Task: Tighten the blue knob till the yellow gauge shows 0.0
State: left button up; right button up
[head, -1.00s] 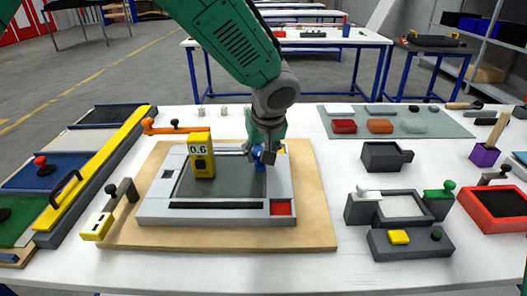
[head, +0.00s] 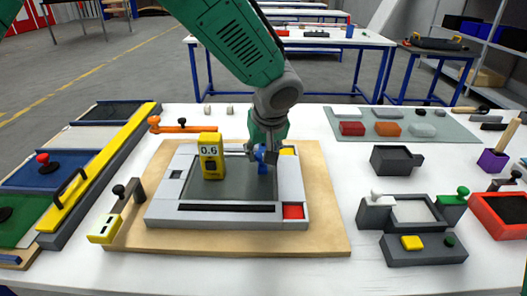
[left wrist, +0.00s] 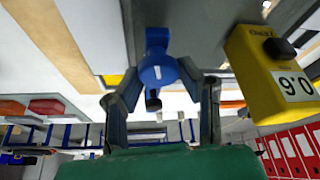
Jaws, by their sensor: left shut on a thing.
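The yellow gauge (head: 210,167) stands on the grey fixture (head: 290,190) and shows 0.6. It also appears upside down in the left wrist view (left wrist: 268,75). The blue knob (head: 262,155) is just right of the gauge, over the dark glass plate. In the left wrist view, its round face (left wrist: 158,70) has a white line, roughly upright in the picture. My left gripper (head: 258,150) comes down from above and is shut on the knob. Its two fingers flank the knob in the left wrist view (left wrist: 158,84). My right gripper is not in view.
The fixture sits on a wooden board (head: 325,200) on the white table. A yellow handle piece (head: 118,215) and a yellow-edged panel (head: 95,170) lie to the left. Grey blocks (head: 425,248) and a red tray (head: 498,215) stand to the right.

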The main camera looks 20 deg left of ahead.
pick_arm(q)
jog(key=shift+s+d+f, duration=0.2)
jog(key=shift+d+f, duration=0.05)
jog(key=shift+d, duration=0.15)
jog(key=o, duration=1.1)
jog(key=shift+o, duration=0.2)
jog(key=shift+s+d+r, duration=0.1)
jog(key=shift+r, duration=0.15)
jog(key=shift+r, duration=0.3)
jog(key=v, duration=1.1)
jog(key=shift+d+r, duration=0.1)
jog(key=shift+d, duration=0.05)
